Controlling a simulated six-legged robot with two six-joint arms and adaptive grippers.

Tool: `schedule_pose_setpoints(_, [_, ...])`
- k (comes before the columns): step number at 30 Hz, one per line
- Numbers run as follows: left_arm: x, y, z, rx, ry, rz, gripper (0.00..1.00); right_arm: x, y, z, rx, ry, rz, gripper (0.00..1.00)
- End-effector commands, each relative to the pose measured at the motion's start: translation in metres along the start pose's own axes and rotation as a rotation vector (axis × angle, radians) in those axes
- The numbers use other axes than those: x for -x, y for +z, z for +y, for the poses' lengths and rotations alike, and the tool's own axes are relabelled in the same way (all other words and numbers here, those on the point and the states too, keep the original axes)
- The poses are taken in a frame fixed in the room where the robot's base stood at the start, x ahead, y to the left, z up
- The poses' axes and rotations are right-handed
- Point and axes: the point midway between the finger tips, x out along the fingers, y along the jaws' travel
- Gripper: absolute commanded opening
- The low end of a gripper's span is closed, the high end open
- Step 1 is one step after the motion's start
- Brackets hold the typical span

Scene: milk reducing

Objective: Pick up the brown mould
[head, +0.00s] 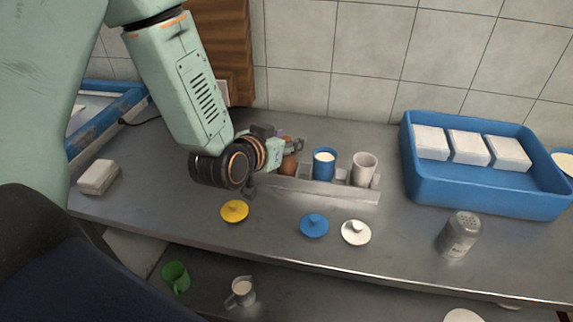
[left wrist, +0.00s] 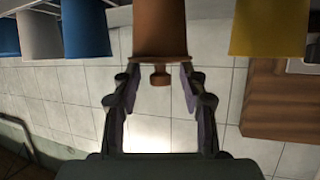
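The brown mould (head: 289,162) stands upright in a grey rack (head: 330,190) on the metal counter, partly hidden by my left gripper (head: 286,145). The left wrist view is upside down and shows the brown mould (left wrist: 160,28) with a lid and small knob. My left gripper (left wrist: 160,78) is open, with one finger on each side of the knob. I see a gap between the fingers and the knob. My right gripper is in neither view.
A blue mould (head: 323,164) and white mould (head: 364,169) stand beside the brown one. A yellow mould (left wrist: 267,28) is on its other side. Yellow (head: 234,211), blue (head: 314,225) and white (head: 356,232) lids lie in front. A blue crate (head: 480,190) stands at right.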

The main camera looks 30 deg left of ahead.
Motion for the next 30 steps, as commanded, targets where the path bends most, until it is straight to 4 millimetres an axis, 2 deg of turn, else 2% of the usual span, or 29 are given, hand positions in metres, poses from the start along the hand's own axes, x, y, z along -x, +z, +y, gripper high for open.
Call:
schedule_pose_setpoints(2, [0.0002, -0.0001, -0.0001, 0.000, 0.000, 0.000, 0.34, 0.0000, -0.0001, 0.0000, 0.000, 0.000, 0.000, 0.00])
schedule_pose_setpoints(14, [0.0004, -0.0001, -0.0001, 0.000, 0.000, 0.000, 0.00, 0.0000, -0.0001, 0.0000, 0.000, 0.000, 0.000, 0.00])
schedule_pose_setpoints(30, [0.0004, 0.0002, -0.0001, 0.000, 0.000, -0.001, 0.00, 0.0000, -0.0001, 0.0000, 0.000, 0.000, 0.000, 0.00])
